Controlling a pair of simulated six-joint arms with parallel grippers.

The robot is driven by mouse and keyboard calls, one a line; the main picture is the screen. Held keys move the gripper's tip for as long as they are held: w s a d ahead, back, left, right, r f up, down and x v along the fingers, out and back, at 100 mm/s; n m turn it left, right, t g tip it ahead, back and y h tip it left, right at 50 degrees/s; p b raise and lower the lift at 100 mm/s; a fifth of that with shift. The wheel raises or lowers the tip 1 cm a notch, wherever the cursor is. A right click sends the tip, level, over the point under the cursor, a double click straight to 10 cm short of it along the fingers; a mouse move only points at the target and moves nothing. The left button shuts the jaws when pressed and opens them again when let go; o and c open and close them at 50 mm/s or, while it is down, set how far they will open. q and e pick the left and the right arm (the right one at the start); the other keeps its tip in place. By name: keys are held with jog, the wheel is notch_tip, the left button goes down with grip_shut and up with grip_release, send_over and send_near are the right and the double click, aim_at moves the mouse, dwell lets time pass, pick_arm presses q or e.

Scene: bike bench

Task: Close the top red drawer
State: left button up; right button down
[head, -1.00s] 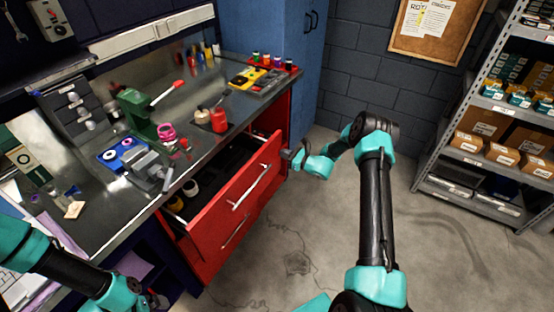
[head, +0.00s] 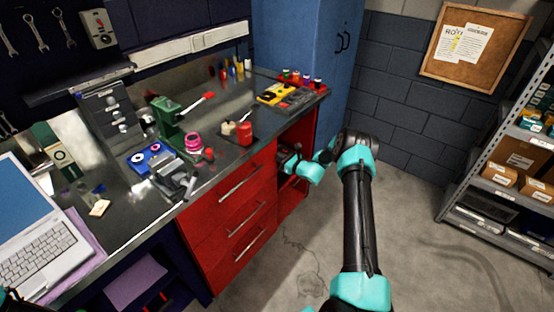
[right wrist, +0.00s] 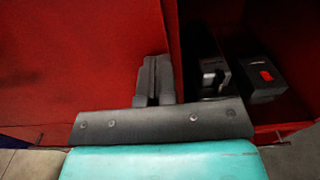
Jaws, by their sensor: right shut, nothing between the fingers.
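The top red drawer (head: 232,181) is the uppermost front in the red cabinet under the bench. In the head view its front looks flush with the drawers below, and its inside does not show. My right gripper (head: 288,158) is beside the drawer's right end, at the opening of the red side compartment. In the right wrist view my right gripper (right wrist: 154,78) is shut and empty, close in front of a red panel; I cannot tell whether it touches it. My left gripper is out of view; only a bit of my left arm shows at the lower left corner.
The open red compartment (head: 296,183) right of the drawers holds dark boxes (right wrist: 262,82). The bench top above carries a green vise (head: 168,115), a red container (head: 245,133) and a laptop (head: 42,245). Grey floor (head: 395,265) in front is clear.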

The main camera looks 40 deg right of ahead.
jog(key=shift+w+a+r, duration=0.15)
jog(key=shift+w, duration=0.1)
jog(key=v, duration=1.4)
jog(key=shift+s+d, duration=0.25)
jog(key=shift+d, duration=0.1)
